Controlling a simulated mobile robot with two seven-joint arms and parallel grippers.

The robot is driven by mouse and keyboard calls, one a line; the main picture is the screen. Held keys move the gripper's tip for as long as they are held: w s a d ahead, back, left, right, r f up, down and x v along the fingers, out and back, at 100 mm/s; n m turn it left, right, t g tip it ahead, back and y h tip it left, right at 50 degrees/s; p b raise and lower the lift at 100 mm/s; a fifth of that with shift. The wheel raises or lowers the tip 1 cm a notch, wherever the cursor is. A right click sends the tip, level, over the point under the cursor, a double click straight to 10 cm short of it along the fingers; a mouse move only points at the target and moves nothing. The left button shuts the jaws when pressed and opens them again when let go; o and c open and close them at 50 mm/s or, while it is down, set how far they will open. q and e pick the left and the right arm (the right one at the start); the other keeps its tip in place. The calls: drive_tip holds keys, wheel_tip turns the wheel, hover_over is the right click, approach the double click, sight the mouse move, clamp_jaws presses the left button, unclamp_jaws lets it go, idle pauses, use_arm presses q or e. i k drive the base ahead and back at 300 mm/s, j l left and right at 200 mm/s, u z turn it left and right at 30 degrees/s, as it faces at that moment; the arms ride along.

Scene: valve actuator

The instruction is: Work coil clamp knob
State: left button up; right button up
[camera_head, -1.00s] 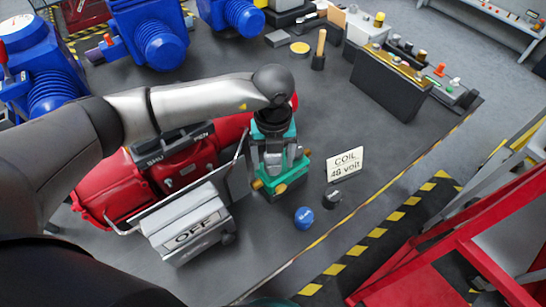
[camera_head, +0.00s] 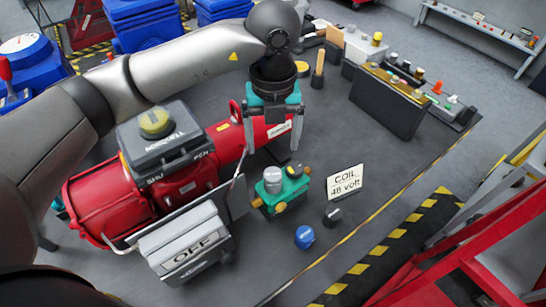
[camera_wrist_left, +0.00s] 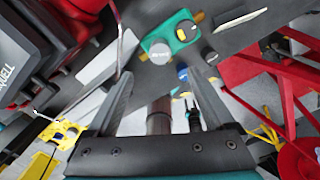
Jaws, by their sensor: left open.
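The green coil block (camera_head: 283,200), with brass side fittings, sits on the dark table beside the "COIL 48 volt" sign. A round silver knob (camera_head: 272,177) and a dark knob with a yellow mark (camera_head: 294,170) stand on its top. In the left wrist view the green block (camera_wrist_left: 170,36) and silver knob (camera_wrist_left: 160,52) lie beyond the fingers. My left gripper (camera_head: 273,148) is open and empty, pointing down, above and behind the block, apart from it. It also shows in the wrist view (camera_wrist_left: 160,74). I cannot tell which knob is the clamp knob.
A blue knob (camera_head: 304,236) and a dark grey knob (camera_head: 332,215) lie in front of the block. The red actuator (camera_head: 150,190) and the grey OFF box (camera_head: 185,242) stand to the left. A dark rack (camera_head: 388,100) stands at the back right.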

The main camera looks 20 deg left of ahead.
sight(293, 169)
drive_tip(key=k, duration=1.5)
